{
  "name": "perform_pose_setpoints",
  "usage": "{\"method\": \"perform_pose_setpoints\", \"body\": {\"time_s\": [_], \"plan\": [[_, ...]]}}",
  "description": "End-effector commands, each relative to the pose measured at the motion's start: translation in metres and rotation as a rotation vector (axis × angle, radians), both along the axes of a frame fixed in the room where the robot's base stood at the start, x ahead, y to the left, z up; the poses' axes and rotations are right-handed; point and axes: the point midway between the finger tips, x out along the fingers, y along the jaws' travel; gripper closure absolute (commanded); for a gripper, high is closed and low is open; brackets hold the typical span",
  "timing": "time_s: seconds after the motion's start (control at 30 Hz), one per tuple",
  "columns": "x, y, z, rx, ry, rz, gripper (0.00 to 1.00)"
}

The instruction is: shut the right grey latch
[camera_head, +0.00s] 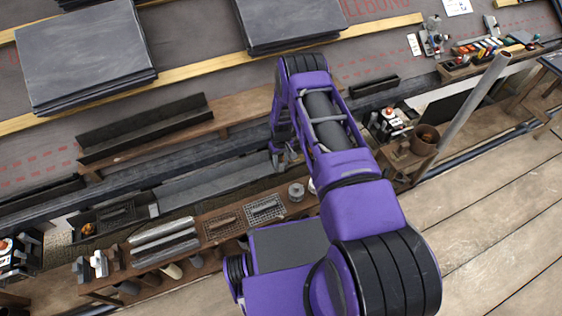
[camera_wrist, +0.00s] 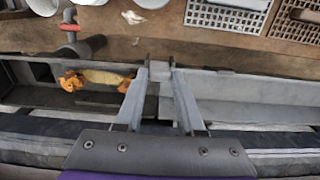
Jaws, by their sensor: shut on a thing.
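My gripper (camera_head: 283,158) is at the right end of a long grey lid (camera_head: 215,182) in the head view, over the trough behind the wooden bench. In the wrist view my gripper (camera_wrist: 160,76) has its two grey fingers closing in on a small grey piece, the right latch (camera_wrist: 160,67), at the lid's end. The lid (camera_wrist: 245,100) runs off to the right there. The fingers hide much of the latch, and its angle cannot be told. Another grey latch (camera_head: 153,210) shows at the lid's left end in the head view.
Yellow-orange gloves (camera_wrist: 95,79) lie in the open trough beside the latch. The bench (camera_head: 205,238) carries wire grates (camera_head: 264,208) and a metal pot (camera_head: 296,191). Slate stacks (camera_head: 85,55) lie on the roof. A slanted grey pole (camera_head: 475,100) stands to the right.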

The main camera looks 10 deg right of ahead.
Motion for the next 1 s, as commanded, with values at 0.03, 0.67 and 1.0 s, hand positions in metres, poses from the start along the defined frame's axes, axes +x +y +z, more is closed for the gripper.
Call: {"method": "perform_pose_setpoints", "body": {"time_s": [0.03, 0.67, 1.0], "plan": [[0.0, 0.0, 0.0, 0.0, 0.0, 0.0, 1.0], [0.016, 0.003, -0.005, -0.041, 0.209, 0.001, 1.0], [0.017, 0.003, -0.003, -0.053, 0.26, 0.001, 1.0]]}}
